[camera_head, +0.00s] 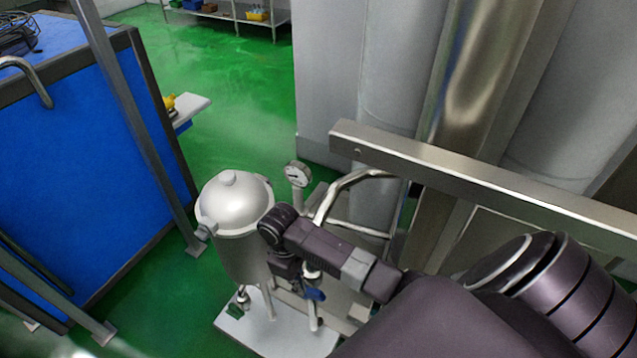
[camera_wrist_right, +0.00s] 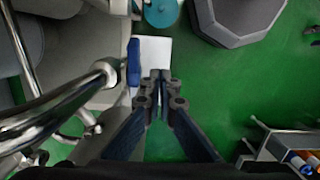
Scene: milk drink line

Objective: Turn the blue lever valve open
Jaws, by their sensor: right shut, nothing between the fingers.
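The blue lever (camera_head: 315,294) sits on a pipe fitting low beside the steel tank, just below my right forearm. In the right wrist view the blue lever (camera_wrist_right: 133,62) stands upright in the picture, left of the fingertips. My right gripper (camera_wrist_right: 160,76) is shut and empty, its fingers together. A gap shows between it and the lever in that view. In the head view my right gripper (camera_head: 285,268) points down between the tank and the lever, partly hidden by the wrist. My left gripper is in neither view.
The domed steel tank (camera_head: 236,204) stands close left of my right wrist. A pressure gauge (camera_head: 298,174) and a bent steel pipe (camera_head: 343,189) rise behind it. A steel beam (camera_head: 470,174) crosses at right. Green floor (camera_head: 250,90) is open behind.

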